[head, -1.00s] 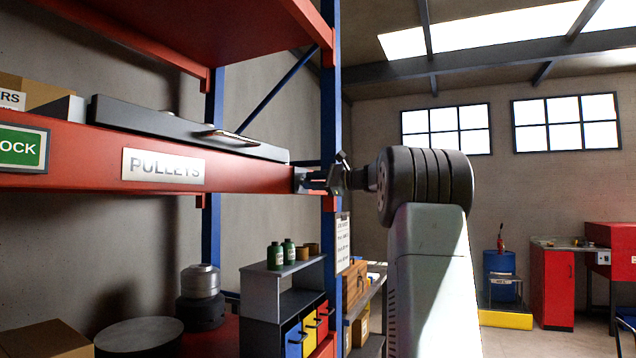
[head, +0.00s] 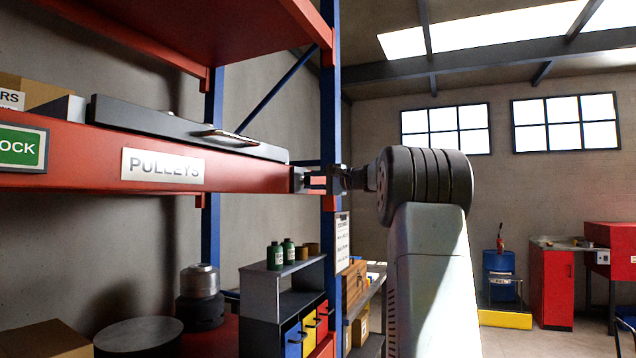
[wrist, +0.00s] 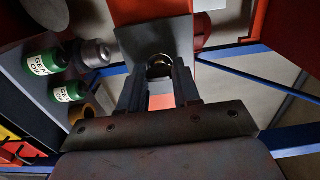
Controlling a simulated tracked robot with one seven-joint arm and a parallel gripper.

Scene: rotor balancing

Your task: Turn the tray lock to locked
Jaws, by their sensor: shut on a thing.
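The dark grey tray (head: 150,124) lies shut-looking on the red shelf beam (head: 245,176), its bar handle facing front. The tray lock seems to be the small fitting at the beam's right end, mostly hidden by my gripper (head: 318,180) in the head view. In the wrist view my gripper (wrist: 160,88) has its two dark fingers around a small round metal knob (wrist: 160,66), in front of a grey plate (wrist: 140,42). The fingers are shut on this knob. I cannot read a locked or unlocked mark.
A blue upright (head: 331,95) stands right behind my gripper. A "PULLEYS" label (head: 163,166) and a green sign (head: 18,149) are on the beam. Below are a grey rack (head: 257,292) with green bottles (head: 275,256). The floor at right is partly open.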

